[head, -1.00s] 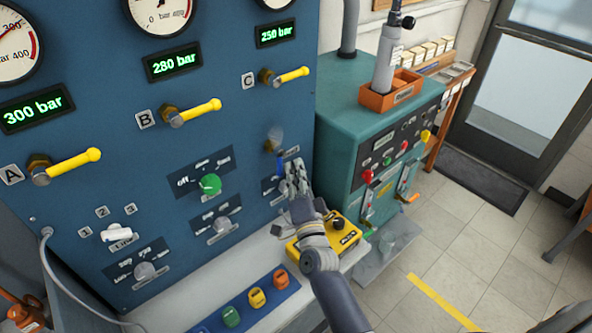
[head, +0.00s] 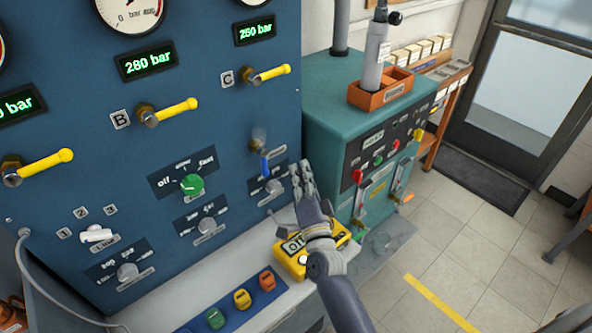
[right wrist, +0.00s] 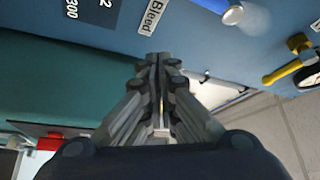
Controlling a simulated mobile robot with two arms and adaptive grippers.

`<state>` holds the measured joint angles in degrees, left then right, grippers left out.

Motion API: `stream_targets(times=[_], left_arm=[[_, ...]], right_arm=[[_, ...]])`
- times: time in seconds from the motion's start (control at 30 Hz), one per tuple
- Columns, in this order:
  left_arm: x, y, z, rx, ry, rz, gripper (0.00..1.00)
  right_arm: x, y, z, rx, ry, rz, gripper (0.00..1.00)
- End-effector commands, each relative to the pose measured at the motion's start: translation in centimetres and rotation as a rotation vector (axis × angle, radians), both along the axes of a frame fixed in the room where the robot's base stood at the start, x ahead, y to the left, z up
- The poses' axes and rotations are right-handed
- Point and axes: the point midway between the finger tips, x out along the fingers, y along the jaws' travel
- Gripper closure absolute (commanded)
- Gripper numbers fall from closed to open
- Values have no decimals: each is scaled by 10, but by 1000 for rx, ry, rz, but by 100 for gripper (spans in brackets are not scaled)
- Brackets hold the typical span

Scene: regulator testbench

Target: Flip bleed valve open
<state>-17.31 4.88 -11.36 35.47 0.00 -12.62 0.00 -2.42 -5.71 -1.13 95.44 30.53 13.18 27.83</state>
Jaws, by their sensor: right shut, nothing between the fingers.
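The bleed valve (head: 264,163) has a blue lever that hangs down from a metal body on the blue panel's lower right. My left gripper is not in view.
A yellow box (head: 292,262) sits on the ledge below my right arm. A grey knob (head: 273,187) is just below the lever. The teal cabinet (head: 325,120) stands close on the right. Yellow levers (head: 268,74) stick out above.

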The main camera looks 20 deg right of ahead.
Motion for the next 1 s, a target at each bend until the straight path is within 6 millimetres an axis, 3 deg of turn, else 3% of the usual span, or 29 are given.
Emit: stream_targets(times=[0.17, 0.4, 0.57, 1.0], left_arm=[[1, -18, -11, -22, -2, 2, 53], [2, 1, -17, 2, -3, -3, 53], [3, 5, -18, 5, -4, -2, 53], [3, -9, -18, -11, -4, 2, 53]], right_arm=[[-35, 7, -2, 3, -1, 0, 100], [-66, 12, 0, 2, -2, -1, 100], [-73, 14, 1, 2, -3, -1, 100], [-74, 14, 2, 1, -4, -1, 100]])
